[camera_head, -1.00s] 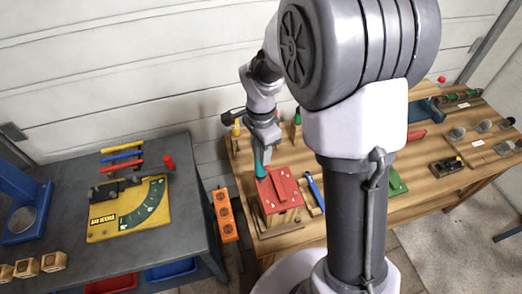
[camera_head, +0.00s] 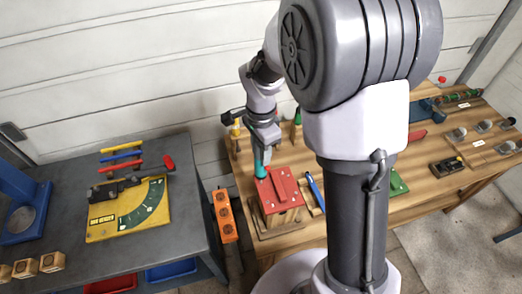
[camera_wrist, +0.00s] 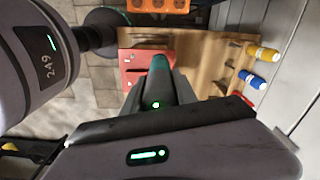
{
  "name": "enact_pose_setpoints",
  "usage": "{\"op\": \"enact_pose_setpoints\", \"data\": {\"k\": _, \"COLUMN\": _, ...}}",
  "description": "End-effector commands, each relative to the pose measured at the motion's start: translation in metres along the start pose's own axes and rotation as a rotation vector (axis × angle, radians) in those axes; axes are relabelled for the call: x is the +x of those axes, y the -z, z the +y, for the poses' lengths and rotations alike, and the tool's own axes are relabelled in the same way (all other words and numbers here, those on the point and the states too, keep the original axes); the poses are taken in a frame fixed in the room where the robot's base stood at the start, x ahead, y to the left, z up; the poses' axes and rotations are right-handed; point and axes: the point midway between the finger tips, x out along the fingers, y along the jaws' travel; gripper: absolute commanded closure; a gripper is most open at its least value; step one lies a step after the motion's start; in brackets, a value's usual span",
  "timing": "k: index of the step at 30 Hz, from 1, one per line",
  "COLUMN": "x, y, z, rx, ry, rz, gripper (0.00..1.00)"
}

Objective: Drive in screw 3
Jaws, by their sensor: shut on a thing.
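My gripper (camera_head: 262,146) is shut on a teal-handled tool (camera_head: 261,167), which points down at the far left corner of a red plate (camera_head: 284,188) on a wooden block. The tool (camera_wrist: 158,80) also shows in the wrist view, in front of the red plate (camera_wrist: 135,77). Its tip is hidden, so I cannot tell whether it touches a screw. Screw 3 cannot be made out; small marks on the plate are too small to read.
A blue-handled tool (camera_head: 315,188) lies right of the block on the wooden bench (camera_head: 375,208). Yellow-and-blue handles (camera_wrist: 262,53) stand at the bench's back edge in the wrist view. An orange socket strip (camera_head: 224,215) is in the gap left of the bench, beside a grey table (camera_head: 185,225).

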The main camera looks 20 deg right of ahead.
Motion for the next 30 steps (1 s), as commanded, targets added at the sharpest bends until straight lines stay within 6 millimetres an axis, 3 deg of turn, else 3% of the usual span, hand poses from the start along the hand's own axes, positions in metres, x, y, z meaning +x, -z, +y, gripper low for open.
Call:
{"op": "enact_pose_setpoints", "data": {"k": 5, "x": -0.005, "y": 0.0, "z": 0.0, "rx": 0.0, "ry": 0.001, "rz": 0.0, "gripper": 1.0}}
{"op": "enact_pose_setpoints", "data": {"k": 23, "x": -0.07, "y": 0.0, "z": -0.001, "rx": -0.001, "ry": 0.002, "rz": 0.001, "gripper": 1.0}}
{"op": "enact_pose_setpoints", "data": {"k": 30, "x": -0.071, "y": 0.0, "z": 0.0, "rx": -0.001, "ry": 0.001, "rz": 0.001, "gripper": 1.0}}
